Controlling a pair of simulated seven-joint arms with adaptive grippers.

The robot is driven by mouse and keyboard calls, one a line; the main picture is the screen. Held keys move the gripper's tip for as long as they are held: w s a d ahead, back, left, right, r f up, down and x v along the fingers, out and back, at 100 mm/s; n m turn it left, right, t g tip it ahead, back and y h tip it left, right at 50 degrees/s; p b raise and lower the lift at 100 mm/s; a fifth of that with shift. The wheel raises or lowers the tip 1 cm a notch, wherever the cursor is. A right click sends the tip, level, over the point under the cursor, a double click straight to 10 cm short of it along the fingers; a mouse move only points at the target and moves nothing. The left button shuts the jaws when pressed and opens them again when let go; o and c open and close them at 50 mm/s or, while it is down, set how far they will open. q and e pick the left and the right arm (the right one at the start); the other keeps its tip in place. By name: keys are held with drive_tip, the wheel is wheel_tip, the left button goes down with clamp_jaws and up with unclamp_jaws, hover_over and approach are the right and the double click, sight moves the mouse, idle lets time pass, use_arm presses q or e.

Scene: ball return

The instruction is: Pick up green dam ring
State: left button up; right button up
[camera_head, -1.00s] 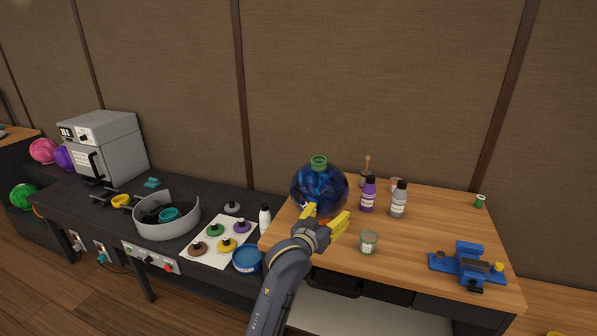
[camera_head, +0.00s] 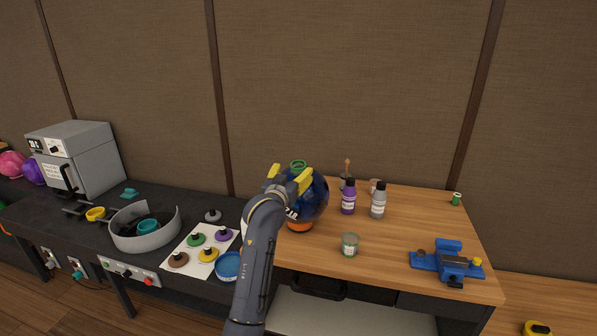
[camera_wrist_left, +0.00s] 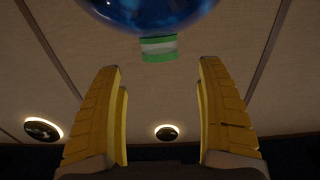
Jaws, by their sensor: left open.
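The green dam ring (camera_head: 298,165) sits on top of a dark blue swirled ball (camera_head: 315,200), which rests on an orange base (camera_head: 299,225) on the wooden bench. My left gripper (camera_head: 287,177) is open and empty, in front of the ball's upper part and near the ring's height. In the left wrist view, the green ring (camera_wrist_left: 158,48) shows beyond and between the two yellow fingertips, with the blue ball (camera_wrist_left: 150,10) above it in the picture. The fingers do not touch the ring there. My arm hides part of the ball. My right gripper is not in view.
A purple bottle (camera_head: 348,198), a grey bottle (camera_head: 378,201) and a glass jar (camera_head: 349,244) stand right of the ball. A blue vise (camera_head: 447,262) is at the bench's right.

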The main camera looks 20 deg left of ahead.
sight(300, 162)
use_arm(q)
drive_tip(key=shift+w+f, duration=0.1)
drive_tip(key=shift+w, duration=3.45)
drive_tip(key=shift+c, duration=0.2)
drive_tip(key=c, duration=1.2)
